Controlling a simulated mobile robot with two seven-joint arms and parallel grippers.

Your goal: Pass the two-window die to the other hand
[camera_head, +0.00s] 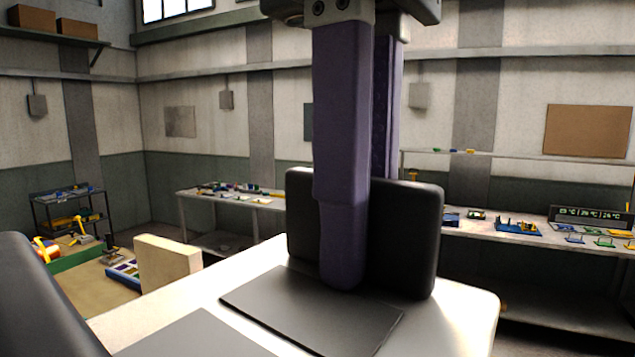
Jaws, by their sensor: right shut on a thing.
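My right gripper (362,230) comes down from the top centre, close to the camera, with two long purple fingers. The front finger shows down to its rounded tip; the lower end of the rear finger is hidden behind a dark upright block. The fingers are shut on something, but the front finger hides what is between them. I take it to be the two-window die, whose shape and windows I cannot make out. My left gripper is not in view.
A dark cart (68,212) stands behind. Benches with small parts line the back (265,204) and right (480,236).

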